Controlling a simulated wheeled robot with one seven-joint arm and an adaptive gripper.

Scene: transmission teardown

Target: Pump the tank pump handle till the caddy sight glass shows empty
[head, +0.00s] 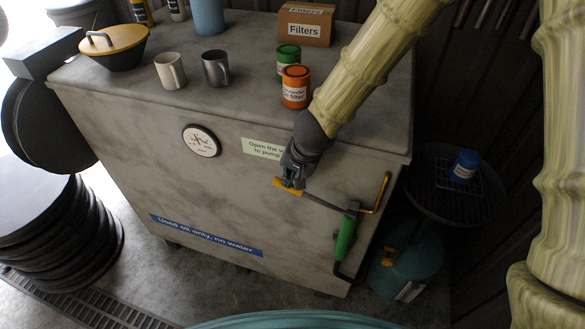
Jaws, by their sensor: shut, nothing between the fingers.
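The grey tank (120,135) stands in the middle of the head view. My gripper (290,183) is shut and empty in front of the tank, up and left of the green grip. It is at or in front of a yellow lever-like piece (287,188); I cannot tell whether they touch. A teal caddy (420,262) stands on the floor at the right. Its sight glass cannot be read here.
My arm partly covers a sign (261,148). A round gauge (201,141) is on the tank front. Mugs (170,71), an orange filter can (296,88), a green can (288,60) and a Filters box (305,24) stand on top. A blue can (465,166) sits above the caddy.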

